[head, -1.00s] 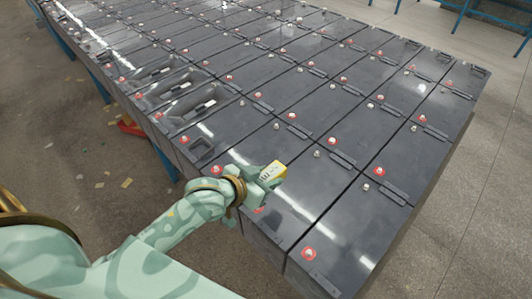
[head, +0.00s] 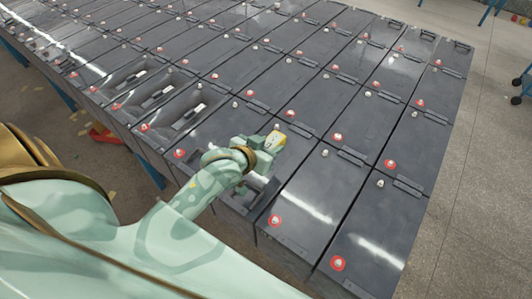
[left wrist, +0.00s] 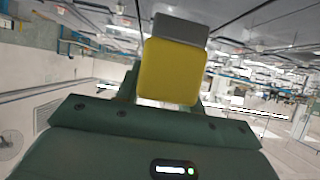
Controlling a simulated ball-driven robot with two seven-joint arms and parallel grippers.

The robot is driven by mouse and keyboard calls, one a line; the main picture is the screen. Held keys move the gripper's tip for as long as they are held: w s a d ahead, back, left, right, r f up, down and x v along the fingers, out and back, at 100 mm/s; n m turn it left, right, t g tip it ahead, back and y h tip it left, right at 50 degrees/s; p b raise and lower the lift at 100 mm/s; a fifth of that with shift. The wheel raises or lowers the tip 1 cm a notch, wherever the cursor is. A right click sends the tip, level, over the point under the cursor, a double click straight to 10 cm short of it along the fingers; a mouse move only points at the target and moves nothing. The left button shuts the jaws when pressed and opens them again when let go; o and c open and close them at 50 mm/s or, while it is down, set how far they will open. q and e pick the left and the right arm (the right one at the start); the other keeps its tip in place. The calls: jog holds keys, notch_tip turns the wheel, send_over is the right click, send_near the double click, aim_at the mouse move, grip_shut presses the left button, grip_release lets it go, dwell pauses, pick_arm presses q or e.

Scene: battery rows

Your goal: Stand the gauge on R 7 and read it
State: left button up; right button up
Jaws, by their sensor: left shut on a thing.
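The gauge (head: 277,137), a small yellow piece with a pale face, is in my left gripper (head: 264,145) in the head view. The gripper is shut on it above the near part of the battery rows (head: 322,190). In the left wrist view the gauge (left wrist: 173,72) is a yellow block with a grey end, between the green fingers. I cannot tell whether it touches a battery. No label R 7 is legible, and the reading is too small to make out. My right gripper is not in view.
Dark batteries with red and pale terminals fill closely packed rows. A red object (head: 103,136) lies on the floor at left. Open floor (head: 485,185) is at right.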

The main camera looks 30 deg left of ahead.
pick_arm(q)
jog(key=w+a+f, duration=0.1)
jog(key=w+a+f+b, duration=0.1)
jog(key=f, duration=0.3)
jog(key=shift+w+a, duration=0.4)
jog(key=shift+w+f, duration=0.1)
jog(key=shift+f, duration=0.05)
jog(key=f, duration=0.2)
jog(key=f+b, duration=0.1)
jog(key=shift+w+a+f, duration=0.2)
jog(key=shift+a+f, duration=0.1)
jog(key=shift+f, duration=0.1)
jog(key=shift+d+r, duration=0.1)
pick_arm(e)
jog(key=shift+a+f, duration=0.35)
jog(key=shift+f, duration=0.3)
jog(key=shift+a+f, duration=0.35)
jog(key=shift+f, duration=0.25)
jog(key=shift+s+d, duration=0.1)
pick_arm(q)
jog(key=o, duration=1.1)
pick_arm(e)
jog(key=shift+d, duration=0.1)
